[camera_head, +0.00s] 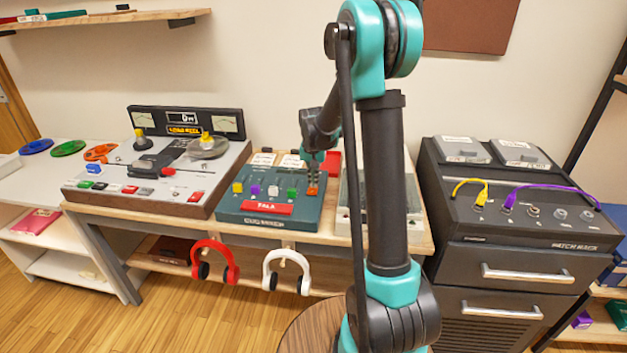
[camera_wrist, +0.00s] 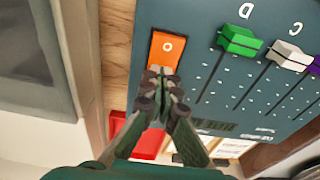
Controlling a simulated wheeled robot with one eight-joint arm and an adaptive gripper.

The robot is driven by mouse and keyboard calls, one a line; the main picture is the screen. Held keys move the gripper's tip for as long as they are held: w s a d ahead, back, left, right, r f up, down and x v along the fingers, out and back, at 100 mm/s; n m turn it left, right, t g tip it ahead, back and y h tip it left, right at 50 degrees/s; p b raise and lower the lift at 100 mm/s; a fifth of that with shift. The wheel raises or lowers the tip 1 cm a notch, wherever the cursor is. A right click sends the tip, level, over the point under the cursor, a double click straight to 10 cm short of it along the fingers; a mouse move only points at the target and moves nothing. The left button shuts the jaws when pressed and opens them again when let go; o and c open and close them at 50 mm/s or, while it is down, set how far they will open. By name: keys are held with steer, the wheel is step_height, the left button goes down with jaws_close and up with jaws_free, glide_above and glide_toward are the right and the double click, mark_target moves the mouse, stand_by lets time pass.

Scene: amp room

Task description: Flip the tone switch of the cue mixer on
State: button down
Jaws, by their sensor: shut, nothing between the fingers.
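The cue mixer (camera_head: 228,207) is a dark teal panel with coloured sliders, on the wooden bench left of my arm. Its orange rocker switch (camera_head: 312,191) is at the panel's right side. In the wrist view the switch (camera_wrist: 166,45) shows a round mark on its visible end, and the mixer face (camera_wrist: 205,60) fills the upper middle. My gripper (camera_wrist: 163,72) is shut and empty, its fingertips over the lower end of the switch, which they hide. Whether they touch it, I cannot tell. In the head view my gripper (camera_head: 314,158) points down above the switch.
The green slider (camera_wrist: 240,40) and white slider (camera_wrist: 290,55) are beside the switch. A tape deck (camera_head: 130,205) stands left and a patch rack (camera_head: 520,225) right. Red headphones (camera_head: 228,255) and white headphones (camera_head: 268,265) hang below the bench. A red object (camera_wrist: 150,145) lies near the mixer's edge.

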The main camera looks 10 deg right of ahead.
steer(key=shift+s, duration=0.1)
steer(key=shift+s+a+r, duration=0.25)
steer(key=shift+s+r, duration=0.05)
steer(key=shift+s, duration=0.3)
steer(key=shift+r, duration=0.15)
step_height(320, 180, up, 14)
steer(key=w, duration=0.1)
steer(key=shift+w+d+f, duration=0.2)
steer(key=shift+w+d, duration=0.05)
steer(key=shift+w, duration=0.05)
stand_by(0.3)
steer(key=s+d+f+n+t, duration=0.1)
steer(key=s+f, duration=0.3)
steer(key=s, duration=0.6)
steer(key=s+d+f+n+t, duration=0.1)
steer(key=s+f, duration=0.4)
steer(key=s, duration=0.6)
steer(key=s+d+f+n, duration=0.1)
steer(key=s+f, duration=0.4)
steer(key=s, duration=0.5)
steer(key=shift+s+d+n+t, duration=0.15)
steer(key=shift+s+n+t, duration=0.15)
steer(key=shift+t, duration=0.1)
